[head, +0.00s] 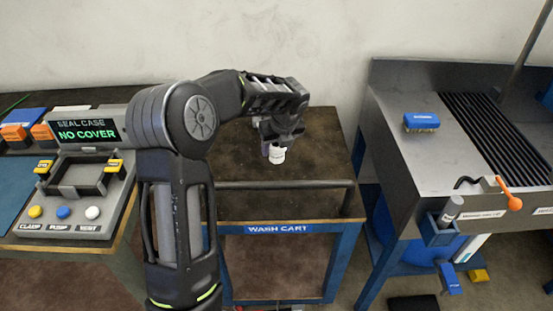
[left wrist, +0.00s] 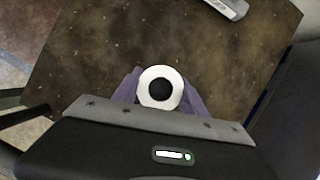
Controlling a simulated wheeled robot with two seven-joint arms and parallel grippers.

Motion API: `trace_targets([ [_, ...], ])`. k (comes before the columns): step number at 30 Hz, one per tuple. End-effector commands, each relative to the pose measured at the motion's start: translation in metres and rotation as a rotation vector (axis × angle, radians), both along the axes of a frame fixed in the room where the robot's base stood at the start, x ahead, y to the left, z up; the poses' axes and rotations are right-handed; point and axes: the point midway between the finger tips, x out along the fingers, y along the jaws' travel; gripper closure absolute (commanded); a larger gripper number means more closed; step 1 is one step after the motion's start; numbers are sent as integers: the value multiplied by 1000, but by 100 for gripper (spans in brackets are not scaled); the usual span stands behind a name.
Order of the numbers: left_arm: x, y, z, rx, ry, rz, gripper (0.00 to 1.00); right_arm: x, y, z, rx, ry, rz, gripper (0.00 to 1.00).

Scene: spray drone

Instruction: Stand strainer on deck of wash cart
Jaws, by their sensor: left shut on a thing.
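The strainer, a small white cylinder (head: 277,155), is between the fingers of my left gripper (head: 273,146) over the brown deck of the wash cart (head: 235,165). In the left wrist view the strainer (left wrist: 160,88) shows end-on as a white ring with a dark centre. The purple-grey fingers (left wrist: 160,92) are shut on it from both sides. It looks upright and low over the deck. I cannot tell whether its lower end touches the deck. My right gripper is not in view.
A rail (head: 285,184) runs along the cart's front edge. In the left wrist view a light grey labelled item (left wrist: 228,8) lies on the deck's far part. A seal case station (head: 80,185) stands left. A metal sink bench (head: 460,140) with a blue brush (head: 421,122) stands right.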

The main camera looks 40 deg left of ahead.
Motion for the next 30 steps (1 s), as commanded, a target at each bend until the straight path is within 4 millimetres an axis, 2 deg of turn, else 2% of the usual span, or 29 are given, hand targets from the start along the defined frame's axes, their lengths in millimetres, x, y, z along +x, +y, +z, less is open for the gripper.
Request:
trace_targets([
  [8, 0, 0, -5, 1, 1, -1, 90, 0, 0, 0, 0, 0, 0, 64],
  [15, -1, 0, -42, 1, 4, -2, 90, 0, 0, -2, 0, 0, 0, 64],
  [18, 0, 0, -49, 0, 0, -1, 90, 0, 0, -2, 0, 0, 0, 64],
  [29, 0, 0, -52, 0, 0, -1, 90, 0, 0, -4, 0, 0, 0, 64],
  [30, 0, 0, -51, 0, 0, -1, 47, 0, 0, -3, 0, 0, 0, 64],
])
